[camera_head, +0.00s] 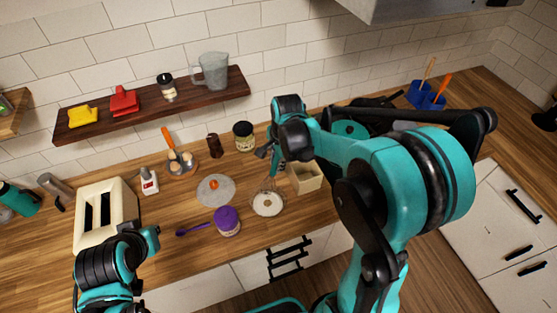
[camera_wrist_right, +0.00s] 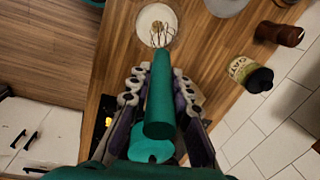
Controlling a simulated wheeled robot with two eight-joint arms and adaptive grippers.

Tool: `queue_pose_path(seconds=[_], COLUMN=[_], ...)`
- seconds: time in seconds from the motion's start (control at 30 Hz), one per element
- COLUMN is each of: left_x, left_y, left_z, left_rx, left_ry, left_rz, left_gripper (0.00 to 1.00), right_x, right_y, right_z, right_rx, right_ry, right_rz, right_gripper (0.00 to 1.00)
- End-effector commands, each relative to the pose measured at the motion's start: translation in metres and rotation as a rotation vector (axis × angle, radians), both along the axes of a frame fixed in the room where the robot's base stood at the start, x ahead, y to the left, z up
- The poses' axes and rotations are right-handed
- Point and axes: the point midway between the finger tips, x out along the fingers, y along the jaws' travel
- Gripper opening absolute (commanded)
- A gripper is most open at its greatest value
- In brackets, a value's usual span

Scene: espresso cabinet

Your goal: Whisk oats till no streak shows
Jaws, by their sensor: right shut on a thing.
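My right gripper (camera_head: 270,152) is shut on the teal handle of a whisk (camera_wrist_right: 159,95), which also shows by its wires in the head view (camera_head: 268,186). The wire end is down at a small round bowl (camera_head: 267,211) with pale contents, which also shows in the wrist view (camera_wrist_right: 157,24). I cannot tell how deep the wires reach, or whether streaks remain. A dark-lidded jar labelled oats (camera_wrist_right: 249,74) stands behind on the counter, also in the head view (camera_head: 244,137).
A glass lid with an orange knob (camera_head: 214,192), a purple-lidded jar (camera_head: 228,222) and a purple spoon (camera_head: 194,230) lie left of the bowl. A wooden box (camera_head: 308,181) stands close right. A cream toaster (camera_head: 121,211) is farther left. A shelf (camera_head: 150,112) hangs above.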

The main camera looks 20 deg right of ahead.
Motion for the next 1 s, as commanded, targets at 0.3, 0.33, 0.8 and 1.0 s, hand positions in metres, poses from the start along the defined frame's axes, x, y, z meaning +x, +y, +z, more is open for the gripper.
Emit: queue_pose_path(seconds=[0.3, 0.33, 0.8, 1.0], left_x=[0.000, 0.000, 0.000, 0.000], left_y=[0.000, 0.000, 0.000, 0.000], left_z=[-0.031, -0.034, -0.069, -0.069], left_rx=[0.000, 0.000, 0.000, 0.000], left_ry=[0.000, 0.000, 0.000, 0.000], left_rz=[0.000, 0.000, 0.000, 0.000], left_gripper=[0.00, 0.00, 0.00, 0.00], right_x=[0.000, 0.000, 0.000, 0.000], right_y=[0.000, 0.000, 0.000, 0.000], right_z=[-0.038, -0.041, -0.081, -0.081], right_rx=[0.000, 0.000, 0.000, 0.000], right_ry=[0.000, 0.000, 0.000, 0.000], right_rz=[0.000, 0.000, 0.000, 0.000], right_gripper=[0.00, 0.00, 0.00, 0.00])
